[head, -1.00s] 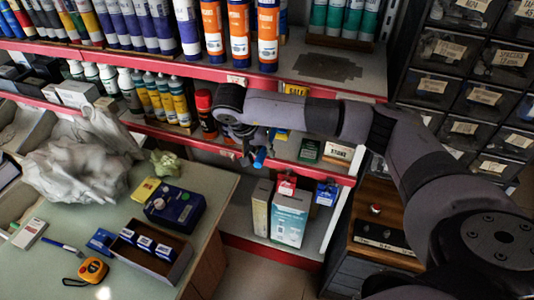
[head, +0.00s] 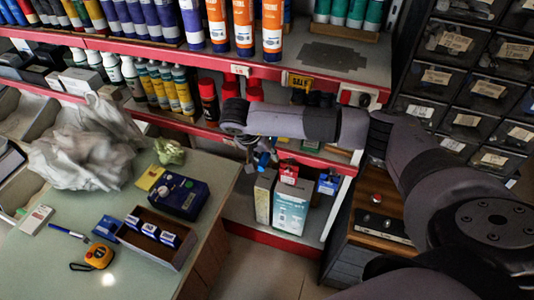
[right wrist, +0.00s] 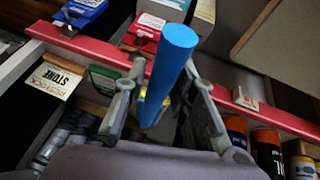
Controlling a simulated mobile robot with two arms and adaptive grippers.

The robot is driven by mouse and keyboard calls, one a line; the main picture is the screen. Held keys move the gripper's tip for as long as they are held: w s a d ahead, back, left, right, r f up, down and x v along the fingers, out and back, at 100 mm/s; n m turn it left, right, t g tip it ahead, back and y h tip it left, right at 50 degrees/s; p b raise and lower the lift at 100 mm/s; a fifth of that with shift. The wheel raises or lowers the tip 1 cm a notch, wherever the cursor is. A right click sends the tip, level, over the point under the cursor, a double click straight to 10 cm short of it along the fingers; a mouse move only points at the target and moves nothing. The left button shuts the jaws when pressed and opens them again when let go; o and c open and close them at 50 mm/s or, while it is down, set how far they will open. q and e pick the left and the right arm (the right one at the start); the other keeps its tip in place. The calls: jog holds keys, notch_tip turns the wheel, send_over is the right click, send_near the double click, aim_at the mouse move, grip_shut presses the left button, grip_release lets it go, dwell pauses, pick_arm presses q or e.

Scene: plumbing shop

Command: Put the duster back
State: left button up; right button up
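The duster shows as a blue cylindrical handle (right wrist: 172,65) between the two fingers in the right wrist view. A small yellow part shows at its lower end; the rest is hidden. In the head view a bit of the blue handle (head: 264,160) shows under the wrist. My right gripper (right wrist: 165,80) appears shut on the handle, with a finger on either side. In the head view my right gripper (head: 250,145) hangs in front of the shelf, right of the counter. My left gripper is not in view.
A red-edged shelf (head: 330,82) with tubes stands behind my arm. Boxes (head: 291,208) stand on the low shelf. Drawers (head: 470,90) line the right.

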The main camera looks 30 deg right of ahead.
jog(key=shift+o, duration=0.8)
jog(key=shift+r, duration=0.25)
jog(key=b+v, duration=0.2)
jog(key=v, duration=0.9)
jog(key=shift+a+r, duration=0.15)
jog(key=shift+r, duration=0.2)
jog(key=shift+s, duration=0.15)
